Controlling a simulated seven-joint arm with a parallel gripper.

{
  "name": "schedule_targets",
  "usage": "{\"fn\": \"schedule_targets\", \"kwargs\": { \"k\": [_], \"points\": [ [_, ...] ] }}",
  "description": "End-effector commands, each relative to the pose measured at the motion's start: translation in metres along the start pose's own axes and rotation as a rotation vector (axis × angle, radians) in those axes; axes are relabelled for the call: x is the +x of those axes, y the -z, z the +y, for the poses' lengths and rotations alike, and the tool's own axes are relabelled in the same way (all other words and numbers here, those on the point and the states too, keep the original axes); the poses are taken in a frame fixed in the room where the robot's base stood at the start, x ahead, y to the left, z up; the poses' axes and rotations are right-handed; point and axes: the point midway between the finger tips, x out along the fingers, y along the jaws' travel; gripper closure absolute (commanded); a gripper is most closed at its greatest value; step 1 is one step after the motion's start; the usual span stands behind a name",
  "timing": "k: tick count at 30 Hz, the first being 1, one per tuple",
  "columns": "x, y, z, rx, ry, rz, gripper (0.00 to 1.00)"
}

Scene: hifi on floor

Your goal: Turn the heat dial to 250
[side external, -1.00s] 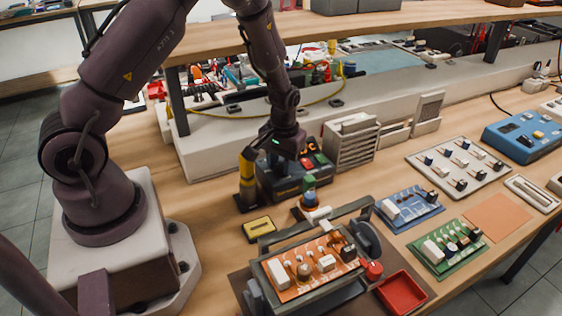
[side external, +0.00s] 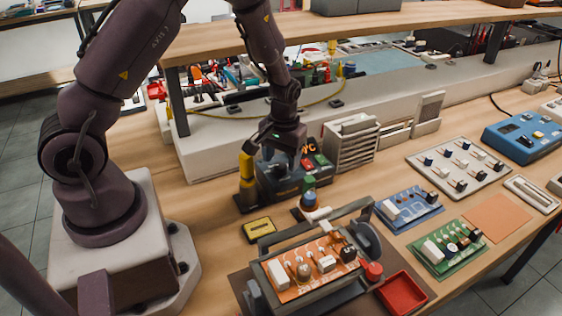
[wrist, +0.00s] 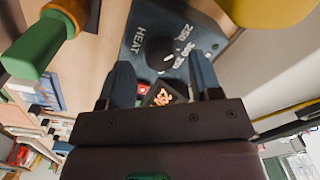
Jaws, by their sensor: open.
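The heat dial (wrist: 160,52) is a round black knob on the dark blue-grey soldering station (wrist: 205,35), beside the label HEAT and several printed numbers, among them 250. A pale mark shows near its edge; its exact setting is hard to read. A small display (wrist: 163,95) with orange digits is partly hidden by my gripper. In the wrist view my gripper (wrist: 163,80) is open, its two fingers apart on either side of the display, with the dial just beyond the fingertips. In the side view my gripper (side external: 280,145) is above the station (side external: 295,180); the dial cannot be made out there.
A yellow-and-black holder (side external: 247,175) stands close left of the station. A clamped orange circuit board (side external: 303,268) and a red tray (side external: 402,293) are nearer the front. A slotted rack (side external: 350,142) is to the right.

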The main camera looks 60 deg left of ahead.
Motion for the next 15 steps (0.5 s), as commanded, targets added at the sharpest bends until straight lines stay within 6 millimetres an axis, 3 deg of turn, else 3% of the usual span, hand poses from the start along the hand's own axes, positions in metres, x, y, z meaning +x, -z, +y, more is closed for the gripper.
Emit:
{"fn": "schedule_targets", "kwargs": {
  "k": [9,15],
  "points": [
    [-0.072,0.001,0.0,0.001,-0.003,0.006,0.42],
    [-0.103,0.0,0.0,0.0,-0.002,0.003,0.42]
  ]
}}
